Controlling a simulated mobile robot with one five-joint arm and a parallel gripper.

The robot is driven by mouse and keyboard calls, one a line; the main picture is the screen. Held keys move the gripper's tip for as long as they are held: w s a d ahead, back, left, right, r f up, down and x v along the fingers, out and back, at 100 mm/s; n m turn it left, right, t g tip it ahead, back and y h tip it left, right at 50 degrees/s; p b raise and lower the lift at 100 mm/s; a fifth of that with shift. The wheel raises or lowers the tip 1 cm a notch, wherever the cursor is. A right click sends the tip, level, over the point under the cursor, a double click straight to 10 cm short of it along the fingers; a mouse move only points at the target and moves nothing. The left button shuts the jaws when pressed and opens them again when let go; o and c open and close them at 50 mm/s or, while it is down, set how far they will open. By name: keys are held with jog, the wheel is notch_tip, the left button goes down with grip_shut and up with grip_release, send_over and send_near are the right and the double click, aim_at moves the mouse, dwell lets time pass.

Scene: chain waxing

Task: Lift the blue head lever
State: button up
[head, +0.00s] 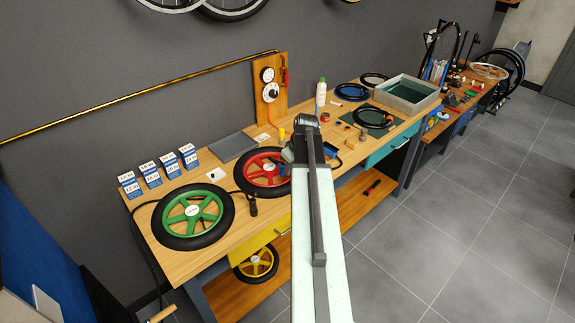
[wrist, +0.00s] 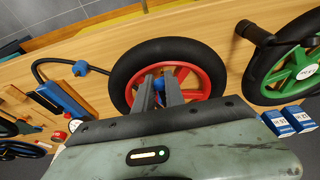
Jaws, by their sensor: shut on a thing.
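The blue head lever (wrist: 167,77) shows as a small blue piece between my fingertips, over the red wheel; most of it is hidden by the fingers. My gripper (wrist: 160,88) is shut on it. The red-spoked wheel (wrist: 197,76) with a black tyre lies flat on the bench under my gripper. In the head view the red wheel (head: 258,172) is partly hidden by my arm, and a bit of blue (head: 283,170) shows beside my gripper (head: 288,156). A black hose (wrist: 38,68) with a blue fitting (wrist: 80,68) runs to the tyre's left side in the wrist view.
A green wheel (head: 192,213) lies left on the bench, with a black handle (head: 252,205) beside it. Blue-and-white boxes (head: 150,174) stand behind. A blue device (head: 331,150) is just right of my arm. A board with dials (head: 270,90) stands at the back.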

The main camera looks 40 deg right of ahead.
jog(key=shift+w+r+p, duration=0.1)
jog(key=shift+r+p, duration=0.25)
jog(key=shift+r, duration=0.2)
jog(key=shift+w+r+p, duration=0.35)
jog(key=shift+r+p, duration=0.35)
jog(key=shift+r, duration=0.05)
jog(key=shift+w, duration=0.1)
jog(key=shift+r, duration=0.1)
jog(key=shift+w+r+p, duration=0.45)
jog(key=shift+w+p, duration=0.15)
jog(key=shift+w, duration=0.05)
grip_shut()
jog(key=o, duration=1)
grip_release()
